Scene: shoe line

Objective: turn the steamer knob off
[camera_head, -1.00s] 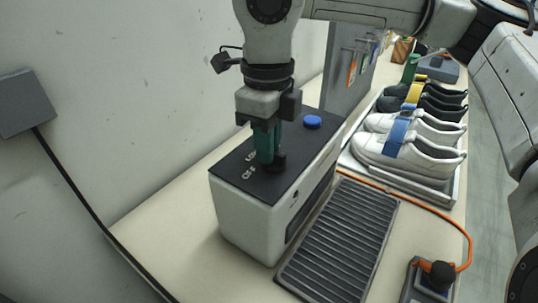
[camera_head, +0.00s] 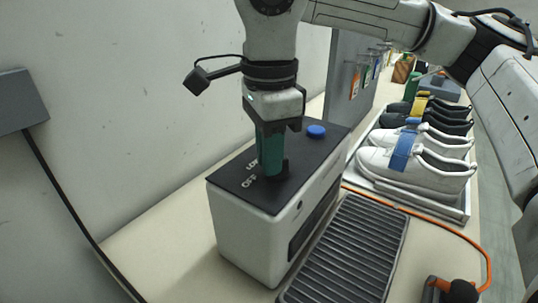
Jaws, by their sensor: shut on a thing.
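The steamer (camera_head: 255,232) is a white box with a black top panel on the bench in the head view. White lettering that reads OFF (camera_head: 249,182) and a partly covered second mark lie on the panel's left side. My gripper (camera_head: 272,170) points down onto the panel, its green fingers shut on the dark knob (camera_head: 281,168). The fingers hide most of the knob, so I cannot tell which mark it points to. A blue button (camera_head: 316,131) sits on the panel, behind and to the right of my gripper.
A black ribbed mat (camera_head: 345,255) lies right of the steamer. Behind it, white shoes (camera_head: 385,163) and black shoes (camera_head: 450,125) stand in a white tray (camera_head: 462,207). An orange cable (camera_head: 455,225) runs along the bench's right side. A wall stands at the left.

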